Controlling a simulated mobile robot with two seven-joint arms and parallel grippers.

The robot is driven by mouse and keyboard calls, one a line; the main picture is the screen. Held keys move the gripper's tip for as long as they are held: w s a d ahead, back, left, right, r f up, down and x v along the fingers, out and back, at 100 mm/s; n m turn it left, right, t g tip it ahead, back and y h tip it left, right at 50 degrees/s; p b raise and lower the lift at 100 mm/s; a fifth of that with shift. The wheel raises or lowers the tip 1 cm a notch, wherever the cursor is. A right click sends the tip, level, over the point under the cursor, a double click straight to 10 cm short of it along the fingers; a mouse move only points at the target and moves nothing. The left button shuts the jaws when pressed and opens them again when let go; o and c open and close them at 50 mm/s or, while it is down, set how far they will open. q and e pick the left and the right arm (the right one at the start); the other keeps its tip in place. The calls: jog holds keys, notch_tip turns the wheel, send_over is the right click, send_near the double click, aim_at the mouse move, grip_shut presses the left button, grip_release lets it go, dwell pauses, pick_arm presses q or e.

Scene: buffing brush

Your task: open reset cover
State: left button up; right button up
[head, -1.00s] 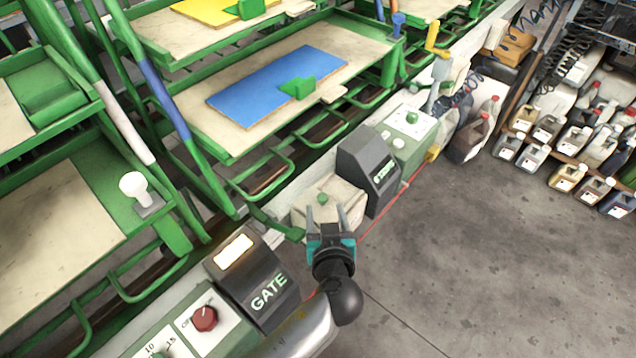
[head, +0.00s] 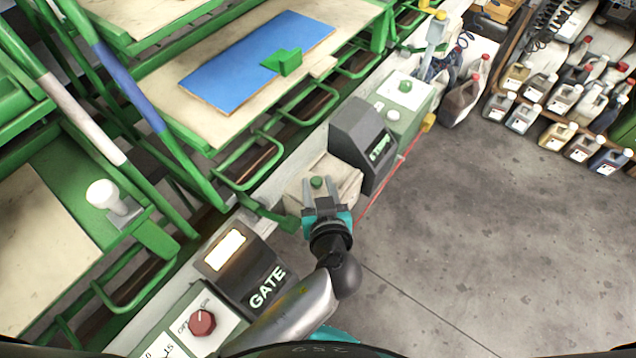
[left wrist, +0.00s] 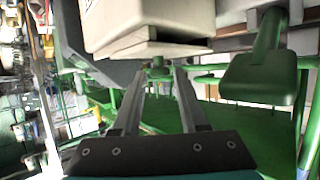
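A beige box (head: 345,172) with a small green knob (head: 317,183) sits on the rail between two dark display boxes. It appears to be the reset cover, but I see no label on it. My left gripper (head: 321,184) is at its near side, with its two fingers apart and the knob appearing between their tips. In the left wrist view the open fingers (left wrist: 160,72) point at a green knob just under a beige box (left wrist: 150,25) with a dark gap along its lower edge. I cannot tell if the fingers touch anything. My right gripper is not in view.
The GATE box (head: 250,265) and a red knob panel (head: 203,323) stand at the lower left. Another dark display box (head: 365,145) is right beside the beige box. Green racks with a blue board (head: 240,70) are behind.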

pick_arm(q)
grip_shut()
jog(key=shift+w, duration=0.1)
dwell(0.9)
